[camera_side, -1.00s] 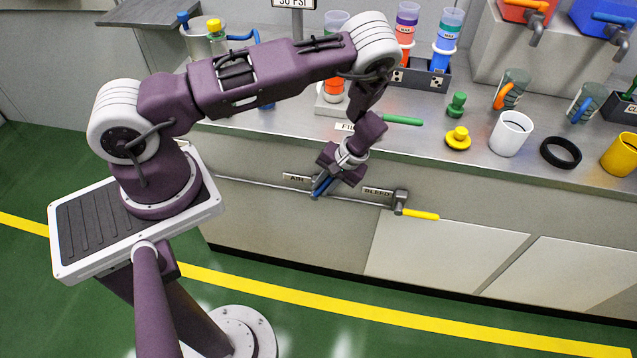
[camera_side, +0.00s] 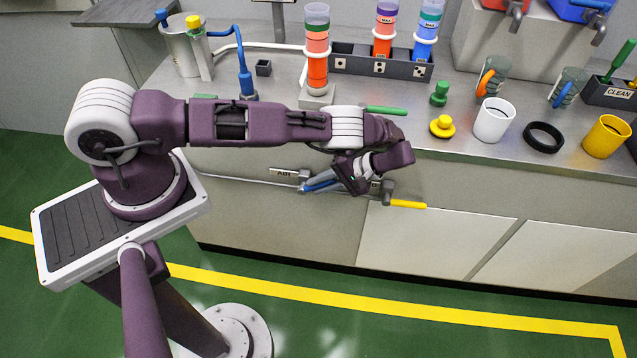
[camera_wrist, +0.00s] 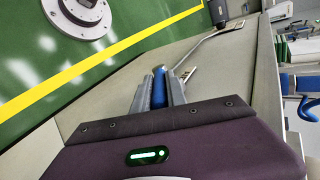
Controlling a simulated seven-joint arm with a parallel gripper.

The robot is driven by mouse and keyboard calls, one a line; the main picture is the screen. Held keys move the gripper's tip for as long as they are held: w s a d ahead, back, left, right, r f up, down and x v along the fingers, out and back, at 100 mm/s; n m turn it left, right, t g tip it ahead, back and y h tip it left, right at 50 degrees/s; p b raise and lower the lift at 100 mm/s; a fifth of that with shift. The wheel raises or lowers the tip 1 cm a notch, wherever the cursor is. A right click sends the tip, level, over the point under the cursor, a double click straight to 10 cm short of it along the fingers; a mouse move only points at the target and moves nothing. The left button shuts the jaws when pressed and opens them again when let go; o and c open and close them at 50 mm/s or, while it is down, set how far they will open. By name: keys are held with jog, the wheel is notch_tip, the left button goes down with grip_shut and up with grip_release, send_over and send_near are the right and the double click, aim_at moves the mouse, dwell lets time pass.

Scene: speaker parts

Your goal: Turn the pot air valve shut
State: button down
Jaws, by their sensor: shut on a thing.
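The air valve (camera_side: 304,176) sits on a thin pipe along the bench front, right of the AIR label (camera_side: 283,172). Its blue handle (camera_side: 322,186) points right, roughly along the pipe. My gripper (camera_side: 318,181) reaches in from the right and is shut on this handle. In the wrist view, the blue handle (camera_wrist: 159,88) stands between the two grey fingers of my gripper (camera_wrist: 160,90). My gripper hides part of the handle and the BLEED label behind it.
The bleed valve (camera_side: 388,190), with a yellow handle (camera_side: 408,204) pointing right, is close to the right of my wrist. Above it on the bench stand a graduated column (camera_side: 317,50), a yellow knob (camera_side: 442,127) and a white cup (camera_side: 494,120). The floor in front is clear.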

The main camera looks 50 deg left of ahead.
jog(key=shift+s+a+f, duration=0.1)
jog(key=shift+s+a, duration=0.05)
jog(key=shift+s, duration=0.05)
jog(key=c, duration=1.3)
grip_release()
jog(key=shift+c, duration=0.2)
jog(key=shift+w, duration=0.15)
jog(key=v, duration=0.4)
jog(key=shift+w+d+r, duration=0.3)
jog(key=shift+d+r, duration=0.05)
jog(key=shift+r, duration=0.15)
jog(key=shift+a+r, duration=0.1)
jog(key=shift+r, duration=3.25)
